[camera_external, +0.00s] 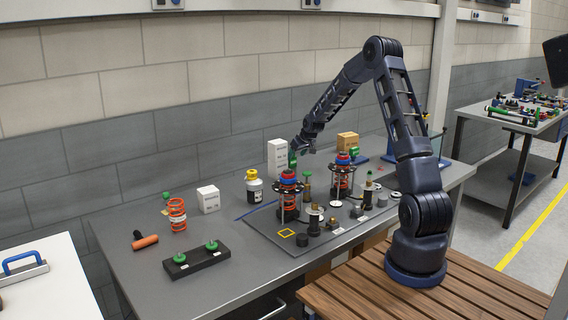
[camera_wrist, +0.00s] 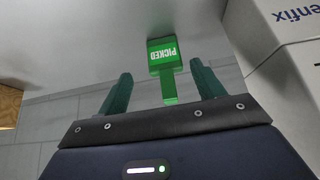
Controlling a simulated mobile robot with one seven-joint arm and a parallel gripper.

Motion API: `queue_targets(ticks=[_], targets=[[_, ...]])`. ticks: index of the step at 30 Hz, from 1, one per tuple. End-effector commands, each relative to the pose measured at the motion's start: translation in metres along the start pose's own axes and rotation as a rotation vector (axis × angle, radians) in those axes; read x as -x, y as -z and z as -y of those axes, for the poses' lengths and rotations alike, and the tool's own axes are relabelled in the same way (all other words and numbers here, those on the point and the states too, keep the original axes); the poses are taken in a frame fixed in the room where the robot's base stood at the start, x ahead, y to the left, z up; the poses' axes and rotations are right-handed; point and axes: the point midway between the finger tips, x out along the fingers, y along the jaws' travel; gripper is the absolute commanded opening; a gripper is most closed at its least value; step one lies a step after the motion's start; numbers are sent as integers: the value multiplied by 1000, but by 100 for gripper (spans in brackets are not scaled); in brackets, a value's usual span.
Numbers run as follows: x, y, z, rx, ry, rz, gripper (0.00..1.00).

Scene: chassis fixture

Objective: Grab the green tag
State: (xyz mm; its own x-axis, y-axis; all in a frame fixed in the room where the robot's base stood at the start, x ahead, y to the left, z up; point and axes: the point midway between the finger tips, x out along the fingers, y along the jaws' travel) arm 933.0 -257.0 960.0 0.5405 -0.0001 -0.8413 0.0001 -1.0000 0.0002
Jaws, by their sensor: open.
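The gripper is open and not closed on the tag. In the external view my gripper (camera_external: 294,155) points down at the back of the table, just right of a tall white box (camera_external: 277,157). Green shows at its tip there, too small to tell tag from fingers.
The white box (camera_wrist: 285,35) stands close on the right in the wrist view. A cardboard box (camera_external: 347,141) is to the right of my gripper. Spring assemblies (camera_external: 288,194) stand on the dark plate in front.

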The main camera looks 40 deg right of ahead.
Motion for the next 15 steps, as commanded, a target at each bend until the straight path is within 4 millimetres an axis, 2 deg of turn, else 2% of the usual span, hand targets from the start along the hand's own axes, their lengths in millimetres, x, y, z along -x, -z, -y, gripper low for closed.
queue_targets(ticks=[12,15], targets=[[-45,0,7,0,0,0,67],[-50,1,7,0,0,-1,67]])
